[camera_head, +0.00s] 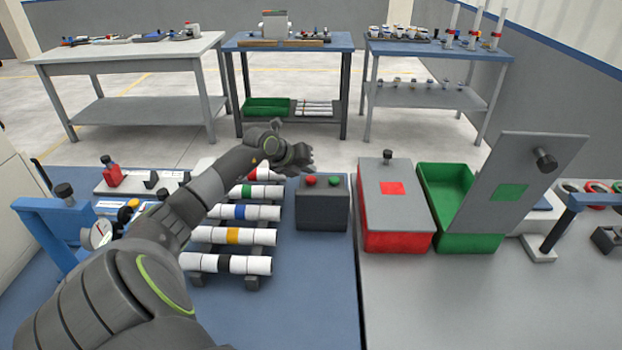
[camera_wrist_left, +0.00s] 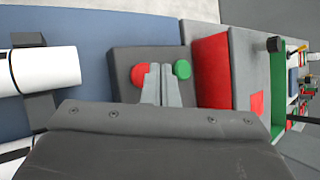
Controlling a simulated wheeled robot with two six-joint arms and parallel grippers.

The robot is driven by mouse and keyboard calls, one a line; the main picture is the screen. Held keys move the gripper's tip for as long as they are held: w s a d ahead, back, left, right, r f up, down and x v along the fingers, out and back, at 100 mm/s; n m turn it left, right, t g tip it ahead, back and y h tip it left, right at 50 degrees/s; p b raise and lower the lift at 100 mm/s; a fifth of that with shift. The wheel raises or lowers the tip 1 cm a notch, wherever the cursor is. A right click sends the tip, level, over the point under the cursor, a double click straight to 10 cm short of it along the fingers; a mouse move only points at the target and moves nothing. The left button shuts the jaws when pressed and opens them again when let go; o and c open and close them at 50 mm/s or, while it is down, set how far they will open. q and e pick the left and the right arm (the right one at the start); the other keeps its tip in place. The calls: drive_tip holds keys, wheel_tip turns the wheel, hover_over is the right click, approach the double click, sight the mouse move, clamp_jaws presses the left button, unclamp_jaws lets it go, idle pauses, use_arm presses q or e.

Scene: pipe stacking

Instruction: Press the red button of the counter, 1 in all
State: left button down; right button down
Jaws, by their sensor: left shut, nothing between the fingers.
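The counter is a dark grey box (camera_head: 322,207) on the blue table top, just left of the red box. Its red button (camera_head: 310,181) is on the left of its top and its green button (camera_head: 335,181) on the right. My left gripper (camera_head: 308,168) is shut and empty, above the far side of the counter. In the left wrist view, the closed fingers (camera_wrist_left: 161,85) appear between the red button (camera_wrist_left: 138,75) and the green button (camera_wrist_left: 182,69), partly covering the red one. I cannot tell whether they touch it. My right gripper is not in view.
White pipes with coloured bands (camera_head: 230,236) lie on a rack left of the counter, under my left arm. A lidded red box (camera_head: 395,238) and an open green box (camera_head: 470,243) with a raised grey lid (camera_head: 520,185) stand to the right. Three tables stand behind.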

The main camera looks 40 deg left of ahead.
sight(308, 180)
use_arm(q)
drive_tip(key=shift+f, duration=0.1)
idle(0.6)
drive_tip(key=shift+f, duration=0.35)
drive_tip(key=shift+f+b, duration=0.5)
idle(0.5)
drive_tip(key=shift+r, duration=0.1)
drive_tip(key=shift+r+p, duration=0.7)
drive_tip(key=shift+r, duration=0.1)
drive_tip(key=shift+r+p, duration=1.95)
drive_tip(key=shift+r, duration=0.6)
